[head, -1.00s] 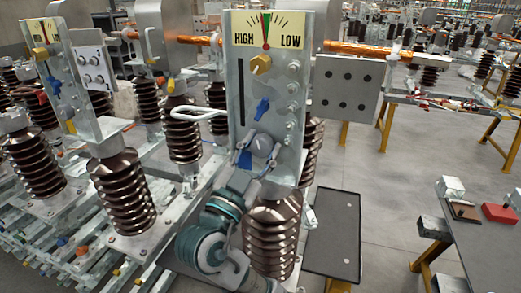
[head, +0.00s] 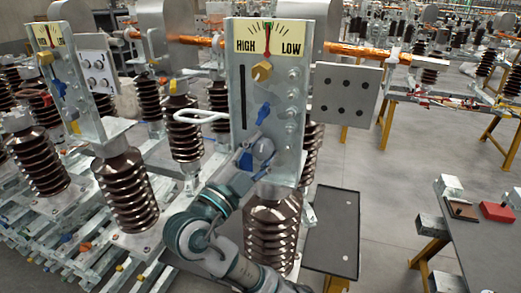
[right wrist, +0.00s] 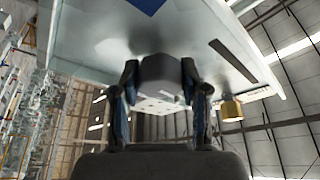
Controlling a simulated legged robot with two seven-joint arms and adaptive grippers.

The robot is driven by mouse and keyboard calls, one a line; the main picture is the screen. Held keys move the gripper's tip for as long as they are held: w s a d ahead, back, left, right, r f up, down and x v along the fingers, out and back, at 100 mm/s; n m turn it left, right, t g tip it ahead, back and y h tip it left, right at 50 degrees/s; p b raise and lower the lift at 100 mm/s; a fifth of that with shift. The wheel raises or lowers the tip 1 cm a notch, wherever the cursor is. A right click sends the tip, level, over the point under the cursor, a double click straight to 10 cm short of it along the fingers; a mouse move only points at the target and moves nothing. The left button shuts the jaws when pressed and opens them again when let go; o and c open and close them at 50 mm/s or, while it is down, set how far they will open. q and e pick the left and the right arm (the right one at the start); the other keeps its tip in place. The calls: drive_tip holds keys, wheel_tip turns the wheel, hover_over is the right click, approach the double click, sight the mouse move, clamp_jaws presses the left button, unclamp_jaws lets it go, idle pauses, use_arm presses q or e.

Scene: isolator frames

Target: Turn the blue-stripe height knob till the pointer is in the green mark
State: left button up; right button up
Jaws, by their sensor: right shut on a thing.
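The upright metal panel (head: 237,125) carries a HIGH/LOW scale (head: 288,37) at its top. The scale's red pointer (head: 267,38) stands nearly upright, at or very close to the small green mark at the top middle; the exact overlap is too small to tell. A grey knob (head: 263,149) sits low on the panel beside a blue patch (head: 245,160). My right gripper (head: 256,166) is shut on this knob. In the right wrist view, the fingers of the right gripper (right wrist: 158,88) flank the grey knob (right wrist: 163,72). My left gripper is not in view.
Above the grey knob are a blue knob (head: 263,113) and a yellow knob (head: 262,71). A white loop handle (head: 200,116) projects left of the panel. Brown ribbed insulators (head: 127,190) stand close by on the left. A dark table (head: 475,235) stands at right.

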drive_tip(key=shift+f, duration=0.2)
drive_tip(key=o, duration=1.1)
drive_tip(key=shift+o, duration=0.2)
drive_tip(key=shift+a+r, duration=0.1)
drive_tip(key=shift+a, duration=0.05)
drive_tip(key=v, duration=0.7)
drive_tip(key=shift+a, duration=0.2)
drive_tip(key=shift+s, duration=0.15)
